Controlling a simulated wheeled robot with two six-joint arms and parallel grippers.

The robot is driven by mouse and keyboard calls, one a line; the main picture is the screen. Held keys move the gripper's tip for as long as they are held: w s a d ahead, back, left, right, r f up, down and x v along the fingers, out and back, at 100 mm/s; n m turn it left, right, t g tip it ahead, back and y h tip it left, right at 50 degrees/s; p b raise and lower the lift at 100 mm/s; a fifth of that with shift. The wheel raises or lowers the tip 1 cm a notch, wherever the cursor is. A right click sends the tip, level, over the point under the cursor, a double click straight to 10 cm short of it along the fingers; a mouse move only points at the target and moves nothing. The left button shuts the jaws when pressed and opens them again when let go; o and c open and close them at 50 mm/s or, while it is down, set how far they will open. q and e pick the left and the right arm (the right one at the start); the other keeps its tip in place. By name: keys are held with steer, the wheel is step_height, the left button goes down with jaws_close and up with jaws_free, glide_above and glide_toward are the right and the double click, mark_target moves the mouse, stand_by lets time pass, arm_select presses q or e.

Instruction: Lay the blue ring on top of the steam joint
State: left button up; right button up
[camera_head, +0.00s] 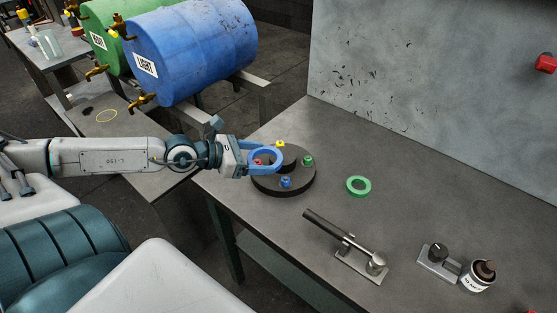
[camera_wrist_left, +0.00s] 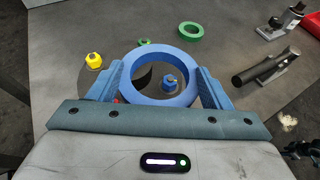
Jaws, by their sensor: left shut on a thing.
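My left gripper (camera_head: 262,159) is shut on the blue ring (camera_head: 265,171), gripping it from both sides. In the left wrist view the ring (camera_wrist_left: 157,99) lies flat between the two blue fingers. The steam joint (camera_head: 302,183) is a dark round disc with a raised dark hub and yellow, green, blue and red nuts around it. The ring appears above the joint's left part, off-centre from the hub. Through the ring in the wrist view I see the blue nut (camera_wrist_left: 169,81) and part of the dark hub. The height gap is hard to judge.
A green ring (camera_head: 358,186) lies on the grey table (camera_head: 420,215) right of the joint. Blue and green drums (camera_head: 200,50) stand behind on the left.

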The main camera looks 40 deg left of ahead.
mark_target(272, 151)
arm_select(q)
steer(key=w, duration=0.1)
steer(key=b, duration=0.1)
steer(key=w+b, duration=0.1)
steer(key=shift+w+a+f, duration=0.1)
steer(key=shift+w+f, duration=0.15)
steer(key=shift+w, duration=0.1)
steer(key=shift+w+b, duration=0.3)
steer(key=shift+w, duration=0.05)
steer(key=w, duration=0.4)
steer(key=shift+w+p, duration=0.25)
steer(key=shift+p, duration=0.05)
steer(key=shift+w+f, duration=0.1)
steer(key=shift+w, duration=0.25)
step_height(272, 151, down, 3)
steer(key=shift+p, duration=0.6)
steer(key=shift+f, duration=0.5)
steer(key=o, duration=1)
arm_select(e)
steer(key=shift+w+d+f, duration=0.25)
steer(key=shift+w+f, duration=0.25)
steer(key=shift+w, duration=0.05)
steer(key=shift+w+d+f, duration=0.2)
steer(key=shift+w+f, duration=0.3)
steer(key=shift+a, duration=0.1)
